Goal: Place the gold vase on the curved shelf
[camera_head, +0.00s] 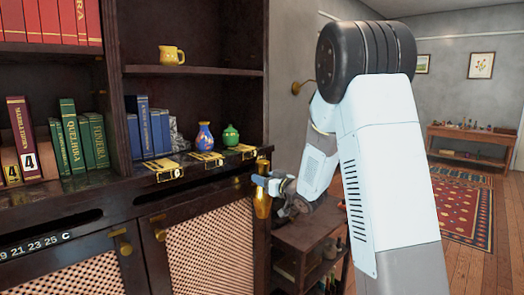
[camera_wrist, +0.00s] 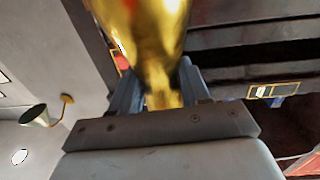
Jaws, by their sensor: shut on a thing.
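The gold vase (camera_head: 262,204) is held upright in my gripper (camera_head: 264,182), in front of the right end of the bookcase. In the wrist view the vase (camera_wrist: 150,35) fills the top middle, between the two fingers of my gripper (camera_wrist: 158,88), which are shut on it. Its upper part is cut off by the frame. A dark ledge (camera_head: 213,168) with brass fittings carries a blue vase (camera_head: 204,136) and a green pot (camera_head: 231,135), to the left of the held vase and higher. I cannot tell for sure which shelf is the curved one.
Several books (camera_head: 82,137) stand left of the blue vase. A yellow jug (camera_head: 171,55) stands on an upper shelf (camera_head: 192,71). Lattice cupboard doors (camera_head: 212,250) lie below the ledge. A low wooden table (camera_head: 305,232) stands behind my gripper. A wall lamp (camera_head: 300,86) is at the right.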

